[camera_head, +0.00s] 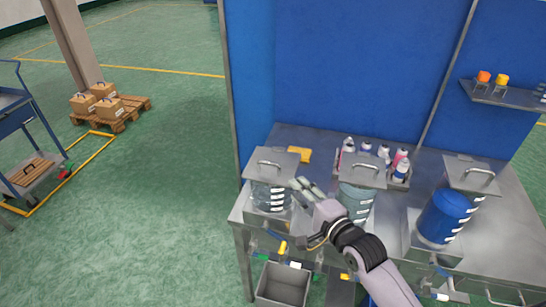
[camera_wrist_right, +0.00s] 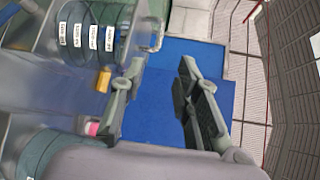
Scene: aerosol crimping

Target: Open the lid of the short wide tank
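Three tanks with flat square metal lids stand on the steel bench. The left tank (camera_head: 268,196) is clear and looks the lowest and widest; its lid (camera_head: 262,164) is shut, with an arched handle (camera_head: 270,164) on top. The middle tank (camera_head: 356,199) is greenish and the right tank (camera_head: 445,217) is blue. My right gripper (camera_head: 305,187) is at the right side of the left tank, close to its lid, with nothing between its fingers. In the right wrist view the gripper (camera_wrist_right: 158,100) has its fingers spread, and a labelled tank (camera_wrist_right: 88,35) is at upper left. My left gripper is out of view.
A yellow object (camera_head: 299,154) lies behind the left tank. A tray of bottles (camera_head: 402,169) stands behind the middle tank. Blue panels (camera_head: 370,70) rise behind the bench. A grey bin (camera_head: 283,285) stands below its front. Open green floor lies to the left.

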